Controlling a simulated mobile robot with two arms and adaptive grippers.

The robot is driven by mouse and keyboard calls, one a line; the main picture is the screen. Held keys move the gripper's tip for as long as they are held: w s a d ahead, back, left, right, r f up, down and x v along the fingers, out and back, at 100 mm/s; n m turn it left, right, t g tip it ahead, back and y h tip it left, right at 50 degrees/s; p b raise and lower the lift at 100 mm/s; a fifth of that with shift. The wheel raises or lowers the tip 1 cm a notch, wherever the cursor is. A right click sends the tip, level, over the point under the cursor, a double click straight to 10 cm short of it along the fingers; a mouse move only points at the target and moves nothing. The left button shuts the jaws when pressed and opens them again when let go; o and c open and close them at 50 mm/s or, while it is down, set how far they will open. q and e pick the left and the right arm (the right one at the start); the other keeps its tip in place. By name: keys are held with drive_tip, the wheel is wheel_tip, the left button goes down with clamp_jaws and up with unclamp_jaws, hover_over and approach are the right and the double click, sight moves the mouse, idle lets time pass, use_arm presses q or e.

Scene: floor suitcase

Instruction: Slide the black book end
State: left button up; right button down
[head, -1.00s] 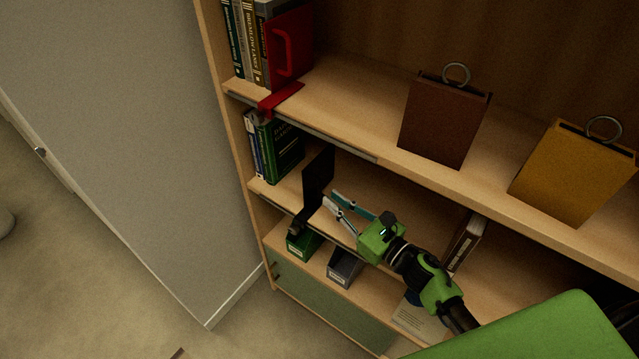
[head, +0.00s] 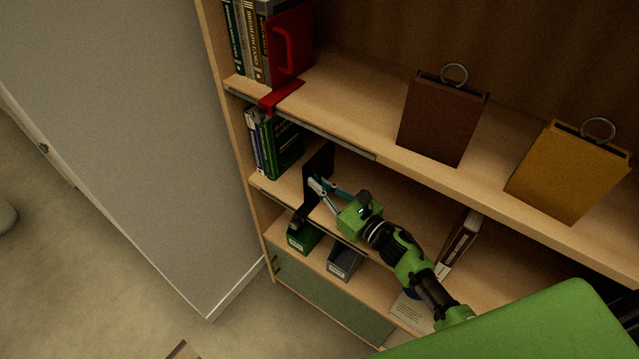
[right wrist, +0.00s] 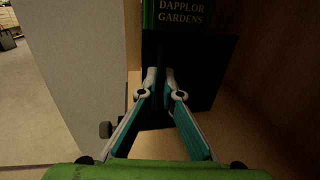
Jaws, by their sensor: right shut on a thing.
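The black book end (head: 322,163) stands upright on the middle shelf, right of a short row of books (head: 284,148) and a little apart from them in the head view. In the right wrist view its dark plate (right wrist: 216,62) stands in front of the green book titled Dapplor Gardens (right wrist: 180,14). My right gripper (head: 317,184) reaches in from the right and is shut on the book end, its fingertips (right wrist: 160,76) closed around a thin black part in front of the plate. The fingers hide some of that part. My left gripper is out of view.
The shelf above holds a red book end (head: 288,45), a brown holder (head: 440,120) and a yellow holder (head: 568,172). Below are a green bin (head: 303,238) and a grey bin (head: 343,262).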

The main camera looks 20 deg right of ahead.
drive_tip(key=b, duration=0.6)
approach(275, 157)
drive_tip(key=x, duration=0.5)
drive_tip(key=shift+w+f, duration=0.1)
drive_tip(key=shift+f, duration=0.05)
drive_tip(key=shift+w+a, duration=0.3)
drive_tip(key=c, duration=2.5)
unclamp_jaws()
drive_tip(key=shift+c, duration=0.2)
drive_tip(key=shift+s+d, duration=0.1)
drive_tip(key=shift+s, duration=0.05)
drive_tip(key=v, duration=1.1)
drive_tip(key=shift+s+d, duration=0.1)
drive_tip(key=shift+s, duration=0.25)
